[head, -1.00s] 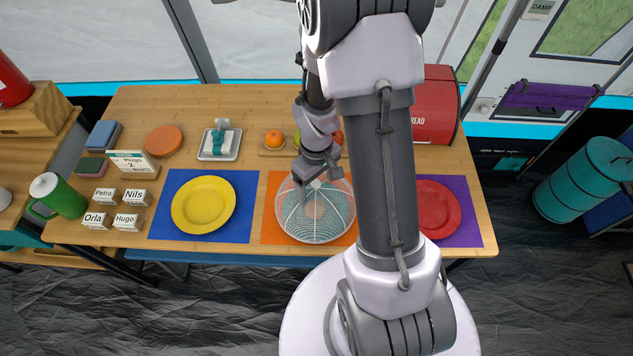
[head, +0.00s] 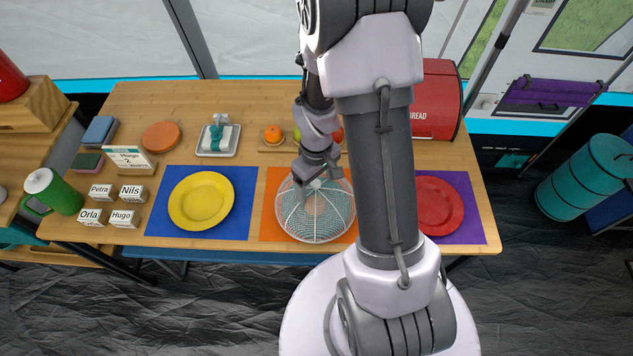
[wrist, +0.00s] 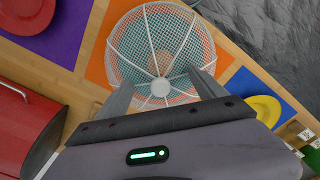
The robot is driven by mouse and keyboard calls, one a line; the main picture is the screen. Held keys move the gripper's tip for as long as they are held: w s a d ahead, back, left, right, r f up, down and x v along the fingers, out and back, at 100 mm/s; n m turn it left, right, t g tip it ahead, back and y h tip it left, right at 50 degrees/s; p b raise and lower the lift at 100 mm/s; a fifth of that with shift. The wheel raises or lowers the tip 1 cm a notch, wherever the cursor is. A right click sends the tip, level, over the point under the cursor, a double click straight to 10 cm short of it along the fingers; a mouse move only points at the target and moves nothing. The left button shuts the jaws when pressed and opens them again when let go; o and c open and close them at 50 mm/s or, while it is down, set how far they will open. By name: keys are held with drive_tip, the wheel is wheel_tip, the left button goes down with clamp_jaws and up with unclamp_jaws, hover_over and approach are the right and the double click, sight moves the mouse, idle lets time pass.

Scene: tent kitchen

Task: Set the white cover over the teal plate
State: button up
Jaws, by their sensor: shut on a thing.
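The white mesh cover (head: 300,222) is a see-through dome over the orange mat in the head view. My gripper (head: 317,183) is above it, shut on the small white knob at its top. The wrist view shows the cover (wrist: 135,45) below the fingers, with the knob between the fingertips (wrist: 161,88). The teal plate (head: 318,218) shows through the mesh, under the cover. I cannot tell whether the cover's rim touches the mat or hangs slightly above it.
A yellow plate (head: 200,201) on a blue mat (head: 160,215) is to the left. A red plate (head: 440,207) on a purple mat (head: 478,225) is to the right, partly behind my arm. Fruit (head: 273,134) and a red bread bin (head: 436,100) stand behind.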

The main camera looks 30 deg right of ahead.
drive_tip(key=shift+f, duration=0.2)
idle(0.3)
drive_tip(key=shift+f+b, duration=0.65)
drive_tip(key=shift+b, duration=0.05)
drive_tip(key=shift+f, duration=0.15)
drive_tip(key=shift+f+b, duration=0.4)
drive_tip(key=shift+b, duration=0.1)
